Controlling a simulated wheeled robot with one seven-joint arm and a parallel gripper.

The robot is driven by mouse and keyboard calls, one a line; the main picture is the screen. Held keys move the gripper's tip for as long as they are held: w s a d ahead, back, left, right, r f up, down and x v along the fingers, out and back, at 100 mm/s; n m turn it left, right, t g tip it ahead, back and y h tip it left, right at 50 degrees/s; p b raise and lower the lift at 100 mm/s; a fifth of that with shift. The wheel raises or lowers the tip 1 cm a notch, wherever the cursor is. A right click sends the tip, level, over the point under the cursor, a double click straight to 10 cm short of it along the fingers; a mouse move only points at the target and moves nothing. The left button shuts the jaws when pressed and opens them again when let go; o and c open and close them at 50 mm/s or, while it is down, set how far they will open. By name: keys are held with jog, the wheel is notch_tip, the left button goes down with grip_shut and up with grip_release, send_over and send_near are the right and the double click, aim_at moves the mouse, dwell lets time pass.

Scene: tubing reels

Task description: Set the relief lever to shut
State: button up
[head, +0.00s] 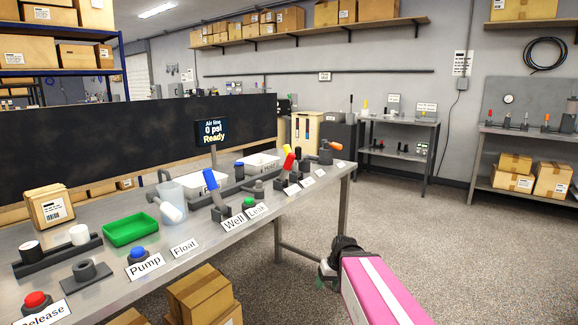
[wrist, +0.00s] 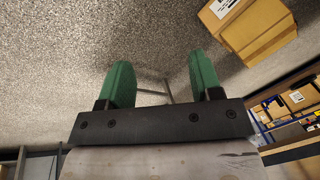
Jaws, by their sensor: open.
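The bench (head: 110,262) carries several levers, and I cannot tell which is the relief lever because the farther labels are too small to read. A blue-handled lever (head: 210,180) stands tilted behind the "Well" label (head: 233,223).
A display (head: 212,131) reads "Air line 0 psi Ready". A green tray (head: 130,228), a clear jug (head: 171,190), a blue button (head: 138,254) and a red button (head: 36,301) are on the bench. Cartons (head: 203,296) stand below. The floor right of the bench is clear.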

jog(key=w+a+r+n+t+y, duration=0.1)
jog(key=w+a+r+n+y, duration=0.1)
jog(key=w+r, duration=0.35)
jog(key=w+a+r+n+t+y, duration=0.1)
jog(key=w+a+r+n+y, duration=0.1)
jog(key=w+r+y, duration=0.3)
jog(key=n+t+y, duration=0.5)
jog(key=n+y, duration=0.1)
jog(key=n, duration=0.1)
send_near(289, 162)
jog(key=w, duration=0.2)
jog(key=x, duration=1)
jog(key=shift+s+f, duration=0.15)
jog(key=shift+f, duration=0.05)
jog(key=shift+c, duration=0.2)
grip_shut()
